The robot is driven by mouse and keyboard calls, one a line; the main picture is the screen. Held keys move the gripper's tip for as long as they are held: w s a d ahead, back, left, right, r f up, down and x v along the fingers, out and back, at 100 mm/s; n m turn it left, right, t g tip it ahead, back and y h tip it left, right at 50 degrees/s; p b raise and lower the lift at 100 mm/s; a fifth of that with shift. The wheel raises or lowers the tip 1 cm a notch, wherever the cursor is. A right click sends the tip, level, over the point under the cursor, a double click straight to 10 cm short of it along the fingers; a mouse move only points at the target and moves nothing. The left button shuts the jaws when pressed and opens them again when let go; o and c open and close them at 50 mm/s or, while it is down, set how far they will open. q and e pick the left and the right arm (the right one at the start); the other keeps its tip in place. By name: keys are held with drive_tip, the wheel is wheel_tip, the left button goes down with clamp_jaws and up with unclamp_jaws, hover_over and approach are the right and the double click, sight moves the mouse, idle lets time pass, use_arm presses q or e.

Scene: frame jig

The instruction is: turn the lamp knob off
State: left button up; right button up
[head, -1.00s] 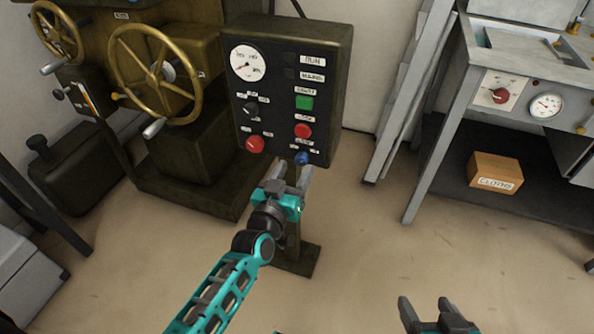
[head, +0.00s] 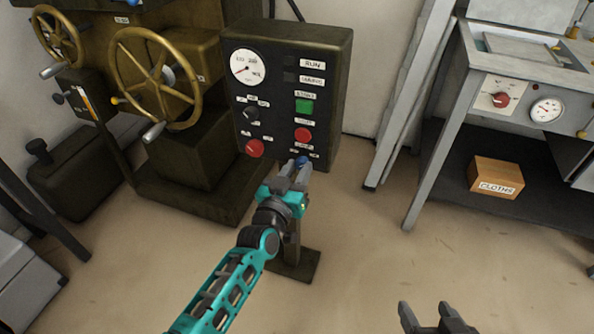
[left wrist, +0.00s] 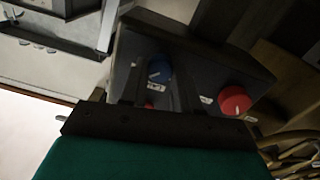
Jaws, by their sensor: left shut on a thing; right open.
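The control box (head: 329,75) stands on a post, with labelled knobs and buttons on its dark face. A small blue knob (head: 302,161) is at its lower right, and my left gripper (head: 297,168) is shut on it. In the left wrist view, the blue knob (left wrist: 159,71) shows between the two fingers. The knob's label is too small to read. My right gripper (head: 437,312) is open and empty at the bottom edge of the head view, over the floor.
A red knob (head: 254,148), a red button (head: 302,135) and a green button (head: 304,106) are close by on the panel. Brass handwheels (head: 113,78) stand at left. A grey bench (head: 440,128) with a cloths box (head: 496,178) is at right. Floor between is clear.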

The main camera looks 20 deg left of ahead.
use_arm(q)
drive_tip(key=shift+c, duration=1)
drive_tip(key=n, duration=0.3)
drive_tip(key=shift+p, duration=0.35)
drive_tip(key=n, duration=0.5)
drive_tip(key=shift+f, duration=0.1)
drive_tip(key=n, duration=0.4)
drive_tip(key=n+b, duration=0.1)
drive_tip(key=n, duration=0.3)
drive_tip(key=shift+y, duration=0.3)
drive_tip(key=shift+n, duration=1.2)
